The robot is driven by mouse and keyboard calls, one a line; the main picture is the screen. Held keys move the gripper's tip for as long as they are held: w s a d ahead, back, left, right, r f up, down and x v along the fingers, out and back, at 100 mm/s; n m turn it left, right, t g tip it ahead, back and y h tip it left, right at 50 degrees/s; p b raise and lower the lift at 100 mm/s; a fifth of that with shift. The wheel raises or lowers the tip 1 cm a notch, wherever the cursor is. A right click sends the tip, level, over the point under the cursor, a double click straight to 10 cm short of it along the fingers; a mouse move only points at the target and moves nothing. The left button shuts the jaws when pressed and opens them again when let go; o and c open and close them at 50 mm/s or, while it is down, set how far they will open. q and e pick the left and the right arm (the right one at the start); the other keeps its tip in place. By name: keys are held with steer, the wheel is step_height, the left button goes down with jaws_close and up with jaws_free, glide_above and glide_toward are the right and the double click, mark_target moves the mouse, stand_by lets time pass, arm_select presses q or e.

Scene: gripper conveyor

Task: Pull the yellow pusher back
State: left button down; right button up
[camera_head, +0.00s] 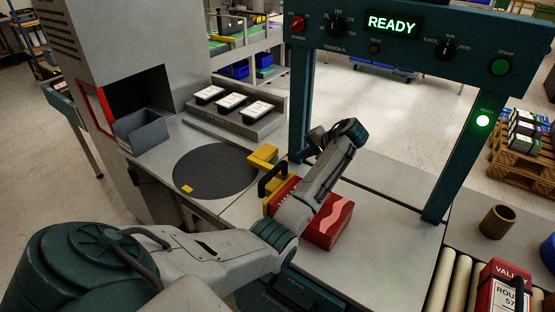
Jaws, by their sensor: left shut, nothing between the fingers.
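The yellow pusher (263,157) lies at the right edge of the round dark disc, with a black loop handle (272,180) rising from its near part. A red box with a pale wavy stripe (332,218) sits just right of it on the grey table, partly behind my forearm. My left arm comes in from the lower left and bends up over the red box. My left gripper (315,138) is at its far end, above and to the right of the handle and apart from it. It is shut and empty; its fingers are largely hidden. My right gripper is not in view.
A teal frame with knobs and a lit READY display (391,25) spans the table, its posts standing beside my arm. A brown cup (497,222), rollers (456,278) and another red box (503,287) are at right. Black-and-white items (231,103) sit in a rack behind the disc (215,170).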

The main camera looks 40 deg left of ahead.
arm_select(q)
steer(key=p, duration=0.2)
glide_toward(269, 160)
step_height(269, 160, down, 4)
steer(key=shift+s+r, duration=0.1)
steer(key=shift+r, duration=0.1)
steer(key=shift+s+a+f+p, duration=0.1)
steer(key=shift+a+p, duration=0.3)
steer(key=shift+a, duration=0.7)
steer(key=shift+s+a+f+p, duration=0.15)
steer(key=shift+a+p, duration=0.25)
steer(key=shift+a, duration=0.65)
steer(key=shift+w, duration=0.1)
steer(key=shift+a, duration=0.1)
